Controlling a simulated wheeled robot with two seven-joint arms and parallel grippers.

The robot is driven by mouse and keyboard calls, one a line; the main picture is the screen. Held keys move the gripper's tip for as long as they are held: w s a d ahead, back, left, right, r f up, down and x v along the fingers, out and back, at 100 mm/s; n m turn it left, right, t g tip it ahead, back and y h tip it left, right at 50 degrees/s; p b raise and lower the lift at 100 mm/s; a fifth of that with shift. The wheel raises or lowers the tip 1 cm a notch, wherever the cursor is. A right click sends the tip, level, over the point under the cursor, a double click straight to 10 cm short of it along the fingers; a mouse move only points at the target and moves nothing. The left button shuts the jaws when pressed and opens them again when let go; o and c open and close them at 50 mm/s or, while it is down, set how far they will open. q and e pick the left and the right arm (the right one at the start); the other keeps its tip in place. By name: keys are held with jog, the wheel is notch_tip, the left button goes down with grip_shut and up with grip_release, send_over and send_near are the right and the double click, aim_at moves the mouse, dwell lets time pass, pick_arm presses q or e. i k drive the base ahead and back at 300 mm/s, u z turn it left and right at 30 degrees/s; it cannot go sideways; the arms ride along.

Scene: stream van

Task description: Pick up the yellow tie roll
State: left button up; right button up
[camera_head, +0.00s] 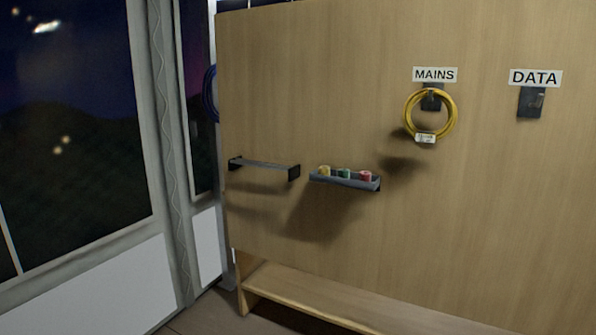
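The yellow tie roll (324,170) sits at the left end of a small grey tray (342,182) fixed to the wooden panel. A green roll (344,173) stands beside it in the middle, and a red roll (365,176) stands at the right end. The tray's front wall hides the lower parts of the rolls. Neither of my grippers shows in the head view.
A dark bar (264,165) sticks out from the panel left of the tray. A yellow cable coil (430,115) hangs under the MAINS label (434,74); the hook (531,102) under DATA is bare. A wooden ledge (330,300) runs below.

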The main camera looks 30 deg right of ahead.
aim_at(324, 170)
jog(key=i, duration=3.4)
jog(key=z, duration=2.5)
